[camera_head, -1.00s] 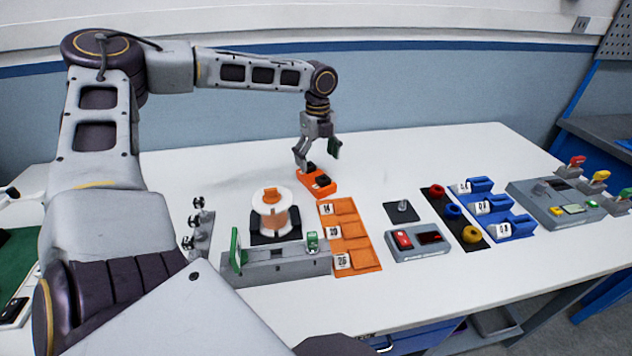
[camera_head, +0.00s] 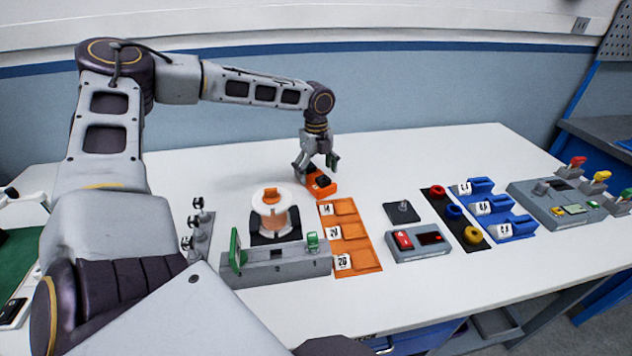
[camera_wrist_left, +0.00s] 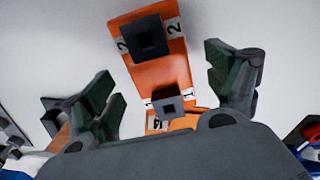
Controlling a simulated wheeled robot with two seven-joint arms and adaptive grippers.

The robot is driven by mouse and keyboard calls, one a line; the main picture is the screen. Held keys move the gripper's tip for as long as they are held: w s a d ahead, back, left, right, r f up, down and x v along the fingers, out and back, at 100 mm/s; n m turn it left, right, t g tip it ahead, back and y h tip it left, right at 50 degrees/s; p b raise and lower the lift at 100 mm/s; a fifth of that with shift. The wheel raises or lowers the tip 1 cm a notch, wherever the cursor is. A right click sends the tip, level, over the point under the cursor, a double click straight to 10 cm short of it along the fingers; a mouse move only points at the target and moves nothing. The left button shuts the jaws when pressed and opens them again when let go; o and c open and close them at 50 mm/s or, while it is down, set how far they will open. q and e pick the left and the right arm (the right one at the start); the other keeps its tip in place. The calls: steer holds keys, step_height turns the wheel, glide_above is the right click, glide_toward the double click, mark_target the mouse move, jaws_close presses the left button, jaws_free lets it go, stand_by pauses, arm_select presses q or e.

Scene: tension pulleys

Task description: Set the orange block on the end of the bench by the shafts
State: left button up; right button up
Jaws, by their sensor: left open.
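The orange block (camera_head: 323,188) lies on the white table behind the orange tray, with dark square parts on top. In the left wrist view the orange block (camera_wrist_left: 162,72) shows two black square sockets and white labels reading 2 and 1. My left gripper (camera_head: 318,167) is open above the block. In the wrist view its green-padded fingers (camera_wrist_left: 160,78) are spread on either side of the block, apart from it. Small dark shafts stand on a grey strip (camera_head: 204,240) at the left. A grey bench (camera_head: 275,268) with green jaws is in front. My right gripper is not in view.
A white and orange spool (camera_head: 270,208) stands behind the grey bench. The orange tray (camera_head: 350,235) with numbered labels is beside it. A grey switch box (camera_head: 418,243), a black mat with rings (camera_head: 455,215) and blue holders (camera_head: 495,212) are farther right. The back of the table is clear.

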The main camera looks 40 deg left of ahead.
arm_select(q)
step_height(320, 180, down, 2)
steer(key=shift+f, duration=0.35)
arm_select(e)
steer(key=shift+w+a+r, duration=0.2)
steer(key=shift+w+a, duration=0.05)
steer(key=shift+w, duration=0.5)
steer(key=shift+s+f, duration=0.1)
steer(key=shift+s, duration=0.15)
arm_select(q)
steer(key=shift+c, duration=0.9)
steer(key=c, duration=1.4)
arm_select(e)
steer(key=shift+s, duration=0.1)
arm_select(q)
steer(key=shift+r, duration=0.2)
